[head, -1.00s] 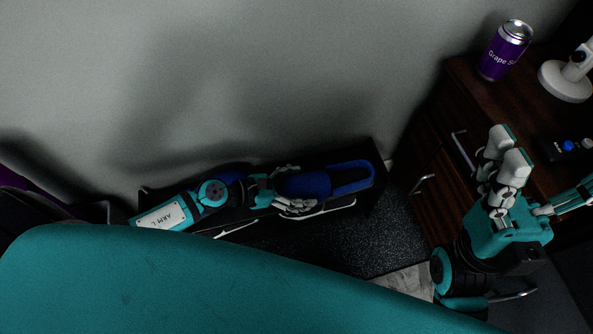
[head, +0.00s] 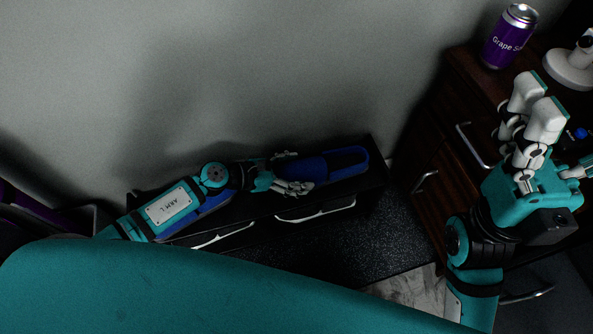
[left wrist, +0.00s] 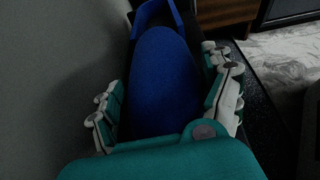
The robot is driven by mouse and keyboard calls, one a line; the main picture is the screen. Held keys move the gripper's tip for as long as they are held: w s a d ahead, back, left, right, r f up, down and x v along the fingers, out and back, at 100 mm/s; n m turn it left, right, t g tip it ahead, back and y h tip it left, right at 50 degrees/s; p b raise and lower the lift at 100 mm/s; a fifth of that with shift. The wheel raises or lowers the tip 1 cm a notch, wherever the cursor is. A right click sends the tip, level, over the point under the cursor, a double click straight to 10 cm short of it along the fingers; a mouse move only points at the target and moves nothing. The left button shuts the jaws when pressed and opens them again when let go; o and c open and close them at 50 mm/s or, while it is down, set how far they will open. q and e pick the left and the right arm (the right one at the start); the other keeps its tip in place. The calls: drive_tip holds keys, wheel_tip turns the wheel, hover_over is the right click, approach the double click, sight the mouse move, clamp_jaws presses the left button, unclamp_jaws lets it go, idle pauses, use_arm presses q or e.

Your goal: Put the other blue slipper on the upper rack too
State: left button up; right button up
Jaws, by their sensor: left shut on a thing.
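A blue slipper (head: 318,168) with an open heel strap is at the right part of the dark rack (head: 372,178) by the wall. My left gripper (head: 283,176) is shut on its toe end. In the left wrist view the same slipper (left wrist: 165,75) lies between the fingers, strap pointing away. I cannot tell whether it touches the rack. A second blue slipper (head: 206,206) lies farther left on the rack, partly hidden under my left arm. My right gripper (head: 550,140) is open and empty, in front of the wooden cabinet.
White-edged shapes (head: 318,211), perhaps shoes, show below the upper rack. The wooden cabinet (head: 440,150) stands at the right, with a purple can (head: 509,36) and a white stand (head: 572,68) on top. Dark speckled floor (head: 385,245) is clear between rack and cabinet.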

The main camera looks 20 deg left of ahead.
use_arm(q)
drive_tip(key=o, duration=1.1)
drive_tip(key=shift+f, duration=0.1)
